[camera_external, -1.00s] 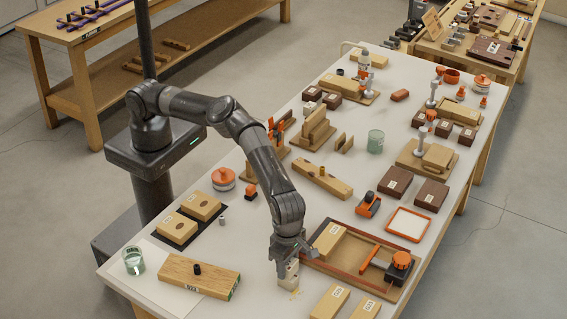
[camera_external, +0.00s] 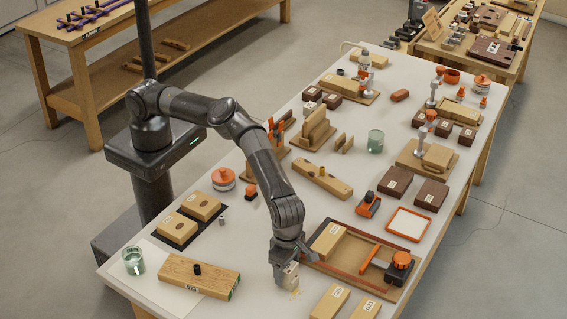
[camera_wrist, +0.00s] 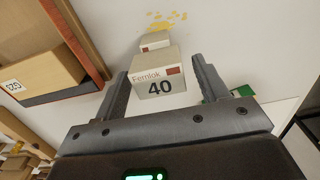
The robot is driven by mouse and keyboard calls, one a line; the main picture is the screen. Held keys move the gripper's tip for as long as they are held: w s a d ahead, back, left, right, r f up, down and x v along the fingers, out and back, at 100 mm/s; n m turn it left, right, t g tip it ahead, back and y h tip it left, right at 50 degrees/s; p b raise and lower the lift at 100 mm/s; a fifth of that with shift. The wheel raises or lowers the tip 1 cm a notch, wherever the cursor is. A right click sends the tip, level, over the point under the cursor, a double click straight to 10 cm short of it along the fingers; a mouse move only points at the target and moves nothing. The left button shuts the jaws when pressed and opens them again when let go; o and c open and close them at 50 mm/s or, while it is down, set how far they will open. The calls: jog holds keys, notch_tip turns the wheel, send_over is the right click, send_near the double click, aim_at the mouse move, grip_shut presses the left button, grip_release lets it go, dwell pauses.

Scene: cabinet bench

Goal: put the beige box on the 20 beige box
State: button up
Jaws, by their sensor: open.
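A small beige box (camera_wrist: 158,80) with a grey band, a red patch and the number 40 stands between the two fingers of my gripper (camera_wrist: 160,70) in the wrist view. The fingers are open, one on each side of it. A second pale box (camera_wrist: 155,40) with a red mark shows just beyond it; I cannot tell whether it is under or behind the first, and its number is not readable. In the external view my gripper (camera_external: 286,256) is lowered over the beige box (camera_external: 288,279) near the table's front, hiding much of it. No label reading 20 is legible.
Yellow marks (camera_external: 296,293) lie on the white table beside the boxes. A long wooden block (camera_external: 200,276) lies to the left, and wooden blocks (camera_external: 330,302) lie at the front right.

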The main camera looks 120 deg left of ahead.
jog(key=s+d+r+n+t, duration=0.1)
jog(key=s+r, duration=0.1)
jog(key=r, duration=0.8)
jog(key=s+d+r+n, duration=0.1)
jog(key=r, duration=1)
jog(key=s+a+r+n+t+y, duration=0.1)
jog(key=s+a+r+n+t, duration=0.15)
jog(key=s+r+n, duration=0.55)
jog(key=s+a+r+n+y, duration=0.1)
jog(key=s+a+r+n, duration=0.2)
jog(key=s+a+n, duration=0.35)
jog(key=s+a+r+n, duration=0.3)
jog(key=s+a, duration=0.4)
jog(key=s, duration=0.4)
jog(key=s+a+f+n, duration=0.3)
jog(key=s+a+n, duration=0.1)
jog(key=s, duration=0.3)
jog(key=s+a+f+n+t+h, duration=0.1)
jog(key=s+a+f+n, duration=0.1)
jog(key=s+a+n, duration=0.2)
jog(key=s+a+f+n+t+h, duration=0.1)
jog(key=s+a+f+n, duration=0.2)
jog(key=s+a+n, duration=0.2)
jog(key=s+n, duration=0.3)
jog(key=s, duration=0.3)
jog(key=shift+f, duration=0.35)
jog(key=shift+n, duration=0.25)
